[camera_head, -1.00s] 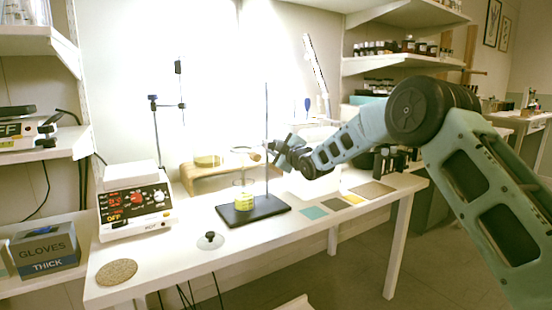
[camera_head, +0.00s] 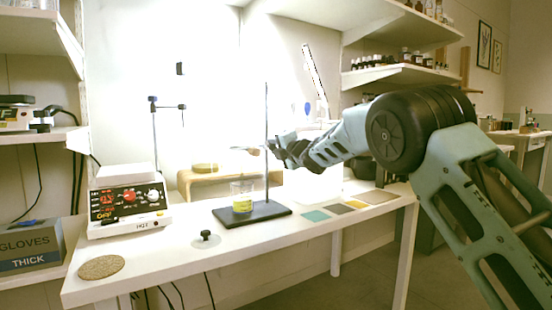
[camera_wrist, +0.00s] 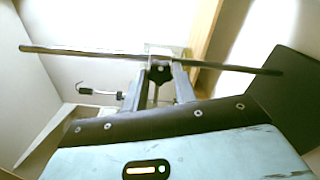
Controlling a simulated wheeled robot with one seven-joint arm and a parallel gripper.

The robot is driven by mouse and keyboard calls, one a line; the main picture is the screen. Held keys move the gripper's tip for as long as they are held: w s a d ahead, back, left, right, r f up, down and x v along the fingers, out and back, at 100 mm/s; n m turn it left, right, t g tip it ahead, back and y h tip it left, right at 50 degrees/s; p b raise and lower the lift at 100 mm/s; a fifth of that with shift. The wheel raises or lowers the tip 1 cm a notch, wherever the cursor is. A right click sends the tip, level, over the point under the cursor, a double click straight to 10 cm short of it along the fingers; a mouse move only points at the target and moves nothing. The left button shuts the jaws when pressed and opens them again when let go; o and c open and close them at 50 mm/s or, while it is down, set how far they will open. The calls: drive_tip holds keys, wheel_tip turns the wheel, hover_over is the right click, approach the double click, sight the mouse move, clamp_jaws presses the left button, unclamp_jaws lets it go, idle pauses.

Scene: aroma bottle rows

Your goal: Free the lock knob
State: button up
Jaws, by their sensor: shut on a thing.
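The lock knob (camera_wrist: 160,72) is a small dark star-shaped knob beside the long thin rod (camera_wrist: 85,52) in the wrist view. My gripper (camera_wrist: 161,82) has one finger on each side of the knob and is shut on it. In the head view my gripper (camera_head: 276,147) is at the upright rod (camera_head: 267,110) of the stand, above its black base (camera_head: 270,211). The knob is hidden there by the fingers. A thin ring (camera_head: 243,149) sticks out left of the rod, seen nearly edge-on. A beaker (camera_head: 242,197) with yellow contents stands on the base below it.
A hotplate device (camera_head: 128,208) stands at the left of the table. A cork disc (camera_head: 101,267) and a small black knob-like piece (camera_head: 206,236) are near the front edge. Coloured mats (camera_head: 316,215) lie to the right. A wooden stand (camera_head: 200,177) is behind.

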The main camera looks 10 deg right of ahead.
drive_tip(key=n+b, duration=0.4)
drive_tip(key=shift+f+n, duration=0.2)
drive_tip(key=shift+n, duration=0.2)
drive_tip(key=n+b, duration=0.3)
drive_tip(key=n, duration=0.1)
drive_tip(key=shift+n+b, duration=0.3)
drive_tip(key=shift+b, duration=0.05)
drive_tip(key=n+b, duration=0.3)
drive_tip(key=n, duration=0.1)
drive_tip(key=shift+r+n+b, duration=0.15)
drive_tip(key=shift+n+b, duration=1.25)
drive_tip(key=shift+n, duration=0.7)
drive_tip(key=shift+r, duration=0.1)
drive_tip(key=o, duration=1)
drive_tip(key=shift+c, duration=0.2)
drive_tip(key=shift+s, duration=0.1)
drive_tip(key=b+v, duration=0.3)
drive_tip(key=v, duration=1.4)
drive_tip(key=shift+b, duration=0.4)
